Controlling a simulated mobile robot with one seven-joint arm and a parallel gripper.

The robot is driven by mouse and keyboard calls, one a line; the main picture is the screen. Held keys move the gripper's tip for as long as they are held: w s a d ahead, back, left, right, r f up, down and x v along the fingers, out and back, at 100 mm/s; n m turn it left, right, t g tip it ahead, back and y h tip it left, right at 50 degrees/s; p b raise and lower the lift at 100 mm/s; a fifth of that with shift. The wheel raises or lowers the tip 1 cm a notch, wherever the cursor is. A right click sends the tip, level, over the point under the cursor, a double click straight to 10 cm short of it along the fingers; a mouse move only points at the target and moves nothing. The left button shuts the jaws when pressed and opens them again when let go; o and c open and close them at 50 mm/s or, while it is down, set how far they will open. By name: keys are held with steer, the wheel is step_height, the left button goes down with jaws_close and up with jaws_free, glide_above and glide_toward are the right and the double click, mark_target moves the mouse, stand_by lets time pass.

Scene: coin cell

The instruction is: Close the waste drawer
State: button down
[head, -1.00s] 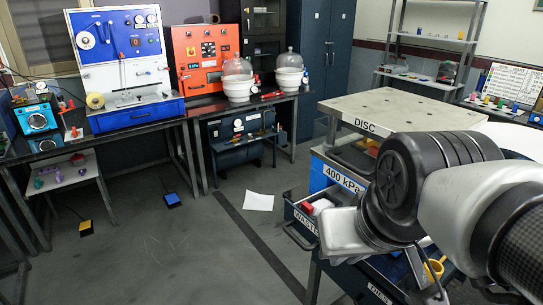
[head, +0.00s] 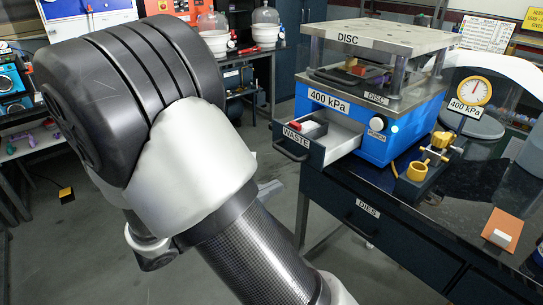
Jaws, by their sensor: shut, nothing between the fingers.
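The waste drawer (head: 322,155) is pulled out of the blue press (head: 385,150). Its dark front carries a WASTE label and a bar handle (head: 290,150). Its light inside is visible, with a small red and white item (head: 295,127) and dark items in it. My arm fills the left and lower middle of the picture, to the left of the drawer and apart from it in the picture. The fingers of my gripper do not show.
A dark bench with a DIES drawer (head: 368,207) carries the press. A gauge (head: 475,92), a brass fixture (head: 437,150) and an orange plate (head: 502,230) are right of it. A grey platform (head: 385,38) tops the press.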

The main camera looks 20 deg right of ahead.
steer(key=b, duration=0.3)
glide_toward(318, 160)
steer(key=shift+n+t, duration=0.4)
steer(key=x, duration=0.6)
steer(key=shift+s+d+f, duration=0.15)
steer(key=shift+d+f, duration=0.05)
steer(key=shift+f, duration=0.05)
steer(key=shift+d, duration=0.1)
